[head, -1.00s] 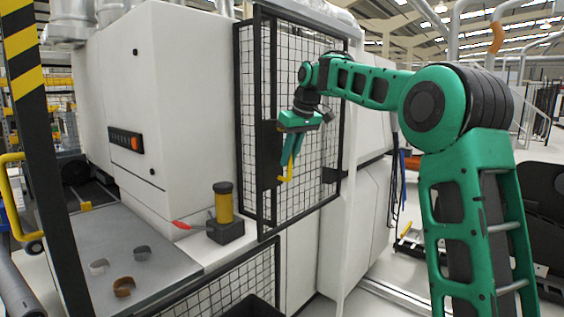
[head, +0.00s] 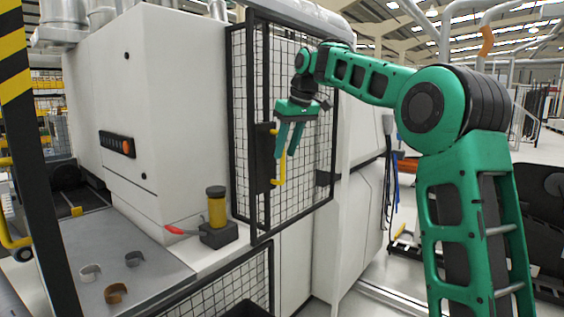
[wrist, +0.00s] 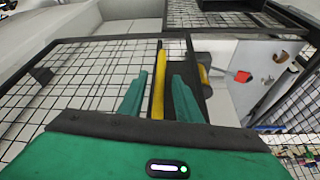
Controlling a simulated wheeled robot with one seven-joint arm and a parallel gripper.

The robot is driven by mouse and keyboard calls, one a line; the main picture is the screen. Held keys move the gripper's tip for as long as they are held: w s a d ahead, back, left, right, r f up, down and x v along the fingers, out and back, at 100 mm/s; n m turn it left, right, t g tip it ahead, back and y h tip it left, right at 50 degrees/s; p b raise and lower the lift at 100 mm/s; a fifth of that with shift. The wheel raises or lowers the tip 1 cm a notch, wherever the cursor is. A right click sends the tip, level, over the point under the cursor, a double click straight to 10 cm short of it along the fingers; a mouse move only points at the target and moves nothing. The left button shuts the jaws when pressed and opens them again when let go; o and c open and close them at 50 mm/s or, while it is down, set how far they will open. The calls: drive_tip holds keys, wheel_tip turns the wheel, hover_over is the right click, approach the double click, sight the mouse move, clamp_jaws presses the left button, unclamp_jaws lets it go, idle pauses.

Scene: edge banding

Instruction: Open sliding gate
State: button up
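The sliding gate (head: 310,130) is a black-framed mesh panel at the side of the white machine. A dark plate (head: 264,155) and an upright yellow handle (head: 280,165) are on its left part. My green gripper (head: 285,154) is at the handle, with its two fingers spread apart. In the wrist view, the handle (wrist: 158,85) appears between the open fingers (wrist: 160,85), with a visible gap on each side. The fingers do not appear closed on it. Whether either finger touches the handle is unclear.
A yellow-and-black cylinder (head: 217,207) on a dark base and a red lever (head: 181,231) stand on the machine ledge left of the gate. Small curved pieces (head: 115,293) lie on the grey table. A striped post (head: 33,170) stands at far left.

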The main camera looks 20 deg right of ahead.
drive_tip(key=v, duration=0.6)
drive_tip(key=shift+r, duration=0.2)
drive_tip(key=s+d+f+m+g+h, duration=0.1)
drive_tip(key=s+d+f+m, duration=0.3)
drive_tip(key=s+f, duration=0.65)
drive_tip(key=s+d+f+m+g+h, duration=0.1)
drive_tip(key=s+d+f+m+g, duration=0.15)
drive_tip(key=s+d+f, duration=0.8)
drive_tip(key=s+a+f+m, duration=0.1)
drive_tip(key=s+f, duration=0.3)
drive_tip(key=s, duration=0.4)
drive_tip(key=s+a+f+m, duration=0.1)
drive_tip(key=s+f, duration=0.4)
drive_tip(key=s, duration=0.4)
drive_tip(key=s+a+f+m, duration=0.1)
drive_tip(key=s+f, duration=0.3)
drive_tip(key=s, duration=0.5)
drive_tip(key=shift+f+m+g+y, duration=0.25)
drive_tip(key=shift+m+g+y, duration=0.1)
drive_tip(key=shift+m, duration=0.2)
drive_tip(key=shift+w+f, duration=0.2)
drive_tip(key=shift+w, duration=0.4)
